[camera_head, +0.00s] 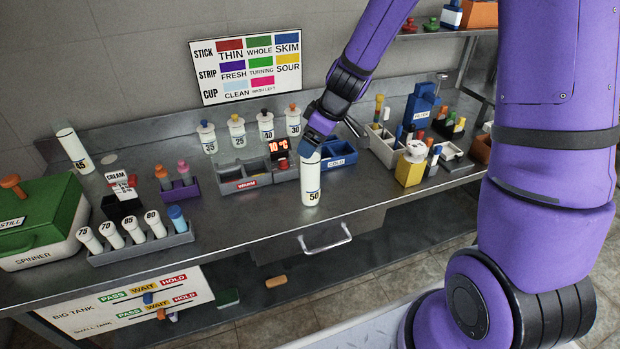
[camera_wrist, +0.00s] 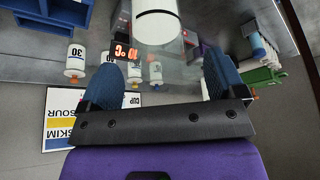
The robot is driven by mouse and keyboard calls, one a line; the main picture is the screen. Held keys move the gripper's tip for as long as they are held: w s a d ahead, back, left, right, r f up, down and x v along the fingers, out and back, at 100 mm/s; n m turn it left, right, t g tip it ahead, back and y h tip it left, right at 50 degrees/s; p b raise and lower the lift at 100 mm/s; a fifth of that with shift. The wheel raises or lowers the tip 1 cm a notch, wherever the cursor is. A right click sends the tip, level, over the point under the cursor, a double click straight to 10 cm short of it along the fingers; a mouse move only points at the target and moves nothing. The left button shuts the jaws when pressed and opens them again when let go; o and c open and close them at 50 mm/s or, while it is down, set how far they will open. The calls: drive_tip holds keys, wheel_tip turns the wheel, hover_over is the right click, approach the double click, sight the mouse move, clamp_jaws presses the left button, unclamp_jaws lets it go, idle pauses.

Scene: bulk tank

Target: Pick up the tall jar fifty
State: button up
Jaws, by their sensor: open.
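The tall jar fifty (camera_head: 311,180) is a white cylinder with a dark "50" near its base. It stands upright near the front edge of the metal counter, in front of the red temperature display. My gripper (camera_head: 313,138) is at the jar's top in the head view, its fingers pointing down; the fingertips are partly hidden there. In the wrist view my gripper (camera_wrist: 158,85) has its two blue fingers spread wide apart. The white jar (camera_wrist: 156,25) shows beyond the fingertips, roughly centred between them, with a visible gap, and its number is not seen.
A grey tray marked warm (camera_head: 244,184) stands left of the jar and a blue tray marked cold (camera_head: 338,160) behind it to the right. A rack of numbered tubes (camera_head: 148,246) is at left. A drawer handle (camera_head: 325,240) sticks out below the counter edge.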

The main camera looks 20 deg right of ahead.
sight(310, 175)
drive_tip(key=shift+x, duration=2.5)
drive_tip(key=shift+d, duration=0.1)
clamp_jaws()
